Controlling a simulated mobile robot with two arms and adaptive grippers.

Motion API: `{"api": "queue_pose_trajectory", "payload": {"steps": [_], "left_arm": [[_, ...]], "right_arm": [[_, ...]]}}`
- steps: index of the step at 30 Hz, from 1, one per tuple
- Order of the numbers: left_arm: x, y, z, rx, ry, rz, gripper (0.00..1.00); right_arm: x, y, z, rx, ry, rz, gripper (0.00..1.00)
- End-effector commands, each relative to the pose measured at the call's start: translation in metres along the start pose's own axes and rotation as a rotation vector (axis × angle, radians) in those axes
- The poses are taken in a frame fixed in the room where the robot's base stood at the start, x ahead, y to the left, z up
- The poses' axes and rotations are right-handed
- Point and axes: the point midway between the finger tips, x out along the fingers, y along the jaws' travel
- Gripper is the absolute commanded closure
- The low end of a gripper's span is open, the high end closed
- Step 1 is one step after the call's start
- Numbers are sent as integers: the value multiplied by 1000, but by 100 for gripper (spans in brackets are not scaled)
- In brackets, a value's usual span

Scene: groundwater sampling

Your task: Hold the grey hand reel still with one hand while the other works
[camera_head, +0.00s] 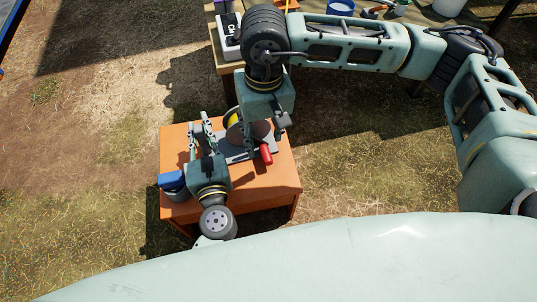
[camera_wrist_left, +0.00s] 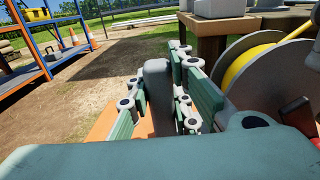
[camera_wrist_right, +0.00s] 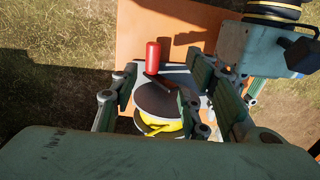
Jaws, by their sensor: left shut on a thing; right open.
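The grey hand reel (camera_head: 236,153) with yellow line stands on the small orange table. Its grey discs and yellow winding (camera_wrist_left: 262,66) show at the right of the left wrist view. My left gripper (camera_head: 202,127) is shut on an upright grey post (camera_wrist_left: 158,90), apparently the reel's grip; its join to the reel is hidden. The red crank knob (camera_head: 266,154) sticks out toward the table's right side. My right gripper (camera_head: 250,138) is open above the reel. In the right wrist view its fingers stand either side of the reel's dark disc (camera_wrist_right: 155,103), and the red knob (camera_wrist_right: 153,57) shows beyond it.
A blue-topped container (camera_head: 172,181) stands at the orange table's (camera_head: 262,190) left edge. A wooden bench (camera_head: 318,7) behind carries a white device (camera_head: 229,40), a blue tub (camera_head: 340,7) and other items. Orange and blue shelving (camera_wrist_left: 35,60) stands far left. Grass surrounds the table.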

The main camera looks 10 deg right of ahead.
Motion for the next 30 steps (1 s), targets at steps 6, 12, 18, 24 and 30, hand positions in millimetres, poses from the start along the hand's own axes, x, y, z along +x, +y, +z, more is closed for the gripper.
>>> {"api": "queue_pose_trajectory", "payload": {"steps": [6,12,18,24,30], "left_arm": [[0,0,0,1,0,0,100],[0,0,0,1,0,0,100],[0,0,1,0,-2,1,100],[0,0,1,0,-3,1,100],[0,0,1,0,-3,0,100]], "right_arm": [[12,10,-7,-27,24,38,58],[38,10,-7,-25,20,37,58],[70,13,-6,-22,16,41,58],[93,14,-8,-20,19,42,58],[105,14,-9,-21,21,40,58]]}}
